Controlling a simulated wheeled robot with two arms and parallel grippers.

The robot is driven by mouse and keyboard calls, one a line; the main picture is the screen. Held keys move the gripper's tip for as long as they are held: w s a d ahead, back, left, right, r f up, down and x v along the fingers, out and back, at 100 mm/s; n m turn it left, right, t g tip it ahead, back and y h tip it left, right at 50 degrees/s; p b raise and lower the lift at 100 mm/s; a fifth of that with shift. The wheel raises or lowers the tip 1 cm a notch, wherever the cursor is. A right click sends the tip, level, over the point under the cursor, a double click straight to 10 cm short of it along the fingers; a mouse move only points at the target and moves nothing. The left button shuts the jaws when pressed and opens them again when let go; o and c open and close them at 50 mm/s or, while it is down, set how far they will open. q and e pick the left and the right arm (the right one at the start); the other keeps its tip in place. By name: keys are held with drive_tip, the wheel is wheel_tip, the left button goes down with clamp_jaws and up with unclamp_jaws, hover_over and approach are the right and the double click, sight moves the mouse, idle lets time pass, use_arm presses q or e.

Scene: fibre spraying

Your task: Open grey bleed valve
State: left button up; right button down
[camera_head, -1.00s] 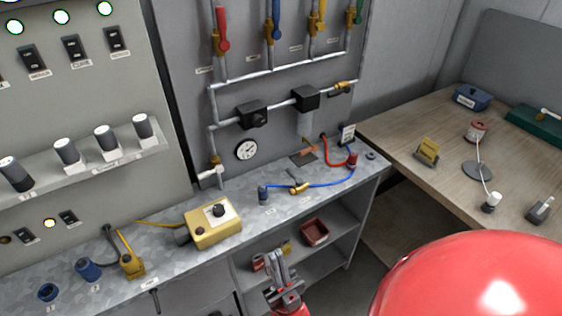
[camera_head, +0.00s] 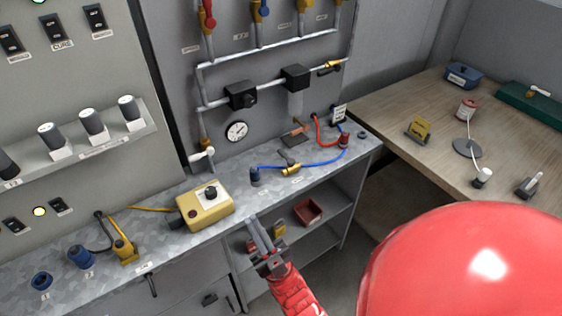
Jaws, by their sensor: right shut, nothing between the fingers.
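A small brass valve with a grey lever (camera_head: 290,167) lies on the metal bench top, at the blue hose. A white-handled valve (camera_head: 201,156) is at the foot of the wall pipe, and a brass valve with a dark lever (camera_head: 330,67) is at the upper pipe's right end. I cannot tell for sure which is the grey bleed valve; the grey-levered one fits by colour. My right gripper (camera_head: 256,226) is shut and empty, near the bench's front edge, lower left of the grey-levered valve and apart from it. My left gripper is not in view.
A yellow box with a knob (camera_head: 206,205) stands on the bench left of my right gripper. A blue hose (camera_head: 315,164) and a red hose (camera_head: 321,133) cross the bench's right end. A shelf with a red tray (camera_head: 308,211) is below. A wooden table (camera_head: 400,148) is at right.

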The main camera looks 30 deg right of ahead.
drive_tip(key=w+d+f+n+g+h+b, duration=0.1)
drive_tip(key=w+f+n+g+h+b, duration=0.15)
drive_tip(key=w+f, duration=0.35)
drive_tip(key=w+d+f+n+g+h+b, duration=0.15)
drive_tip(key=w+f+g+h, duration=0.25)
drive_tip(key=w, duration=0.4)
drive_tip(key=w+d+f+h, duration=0.1)
drive_tip(key=d+h, duration=0.1)
drive_tip(key=w+d+f+g+h+b, duration=0.1)
drive_tip(key=f+h, duration=0.1)
drive_tip(key=w+d+f+g+h, duration=0.1)
drive_tip(key=d+f+h, duration=0.1)
drive_tip(key=shift+w+d+n, duration=0.3)
drive_tip(key=d+h, duration=0.1)
drive_tip(key=d, duration=0.1)
drive_tip(key=d+f+g+h+b, duration=0.1)
drive_tip(key=d+h, duration=0.1)
drive_tip(key=d+f+g+h, duration=0.1)
drive_tip(key=d+h, duration=0.1)
drive_tip(key=d, duration=0.1)
drive_tip(key=shift+s+f+b, duration=0.1)
drive_tip(key=shift+b, duration=0.25)
drive_tip(key=shift+s+d+h, duration=0.1)
drive_tip(key=shift+d+h, duration=0.25)
